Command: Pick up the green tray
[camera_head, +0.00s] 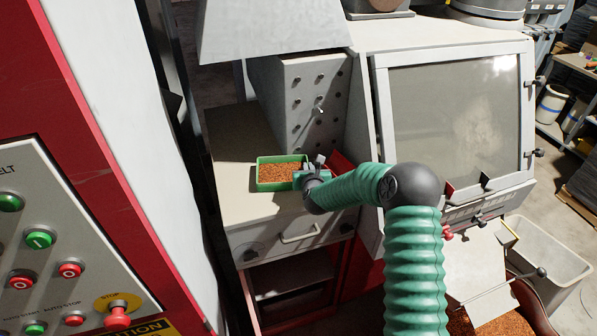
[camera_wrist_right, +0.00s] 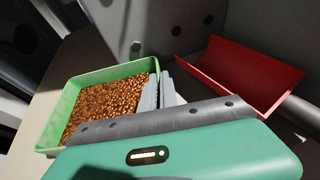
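The green tray (camera_head: 260,187) is a small rectangular tray full of copper-coloured granules. It is at the grey counter by the perforated panel, and it also shows at the left of the right wrist view (camera_wrist_right: 55,118). My right gripper (camera_head: 318,165) is at the tray's right end. In the right wrist view its two grey fingers (camera_wrist_right: 160,90) are close together, one on the inner side of the tray's right wall and one outside, shut on that wall. The view does not clearly show whether the tray is off the counter. My left gripper is not in view.
A red chute (camera_wrist_right: 245,75) lies just right of the gripper. The grey panel with knobs (camera_head: 305,95) stands behind the tray. A windowed cabinet (camera_head: 455,120) is at the right. The counter (camera_head: 235,140) is bare behind the tray. A red-framed control panel (camera_head: 60,240) fills the left.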

